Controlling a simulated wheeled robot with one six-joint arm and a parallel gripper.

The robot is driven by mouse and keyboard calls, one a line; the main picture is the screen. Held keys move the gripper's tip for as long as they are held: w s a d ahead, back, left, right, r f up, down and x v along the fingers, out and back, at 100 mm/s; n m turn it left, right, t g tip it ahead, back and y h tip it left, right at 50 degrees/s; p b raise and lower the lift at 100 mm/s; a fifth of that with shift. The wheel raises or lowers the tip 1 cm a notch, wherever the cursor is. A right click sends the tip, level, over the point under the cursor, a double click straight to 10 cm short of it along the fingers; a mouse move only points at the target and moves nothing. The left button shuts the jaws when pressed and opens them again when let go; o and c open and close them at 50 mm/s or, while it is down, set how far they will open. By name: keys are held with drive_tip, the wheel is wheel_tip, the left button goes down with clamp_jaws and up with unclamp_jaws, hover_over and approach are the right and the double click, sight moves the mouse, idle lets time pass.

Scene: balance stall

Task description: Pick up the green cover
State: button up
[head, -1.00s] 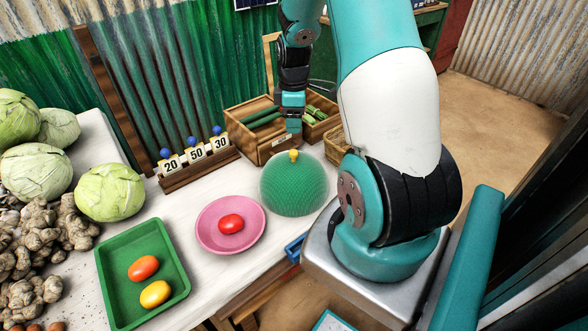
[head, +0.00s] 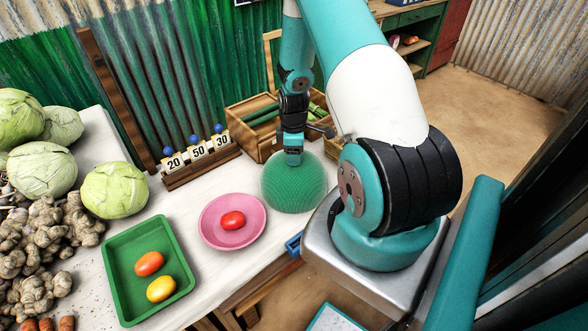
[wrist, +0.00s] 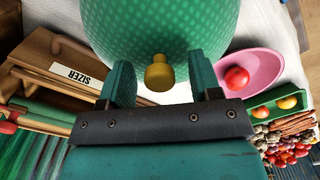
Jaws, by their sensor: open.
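The green cover (head: 294,190) is a ribbed dome standing on the white table, right of the pink plate (head: 214,238). Its yellow knob (wrist: 159,74) shows in the wrist view, between the two open fingers. My gripper (head: 293,160) is directly over the top of the cover and hides the knob in the head view. In the wrist view my gripper (wrist: 162,88) has a finger on each side of the knob, with gaps beside it. What is under the cover is hidden.
A red tomato (head: 232,220) lies on the pink plate. A green tray (head: 120,252) holds an orange and a yellow tomato. A rack of number cards (head: 200,165) and a wooden crate (head: 240,128) stand behind the cover. Cabbages (head: 115,190) are at left.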

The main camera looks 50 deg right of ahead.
clamp_jaws()
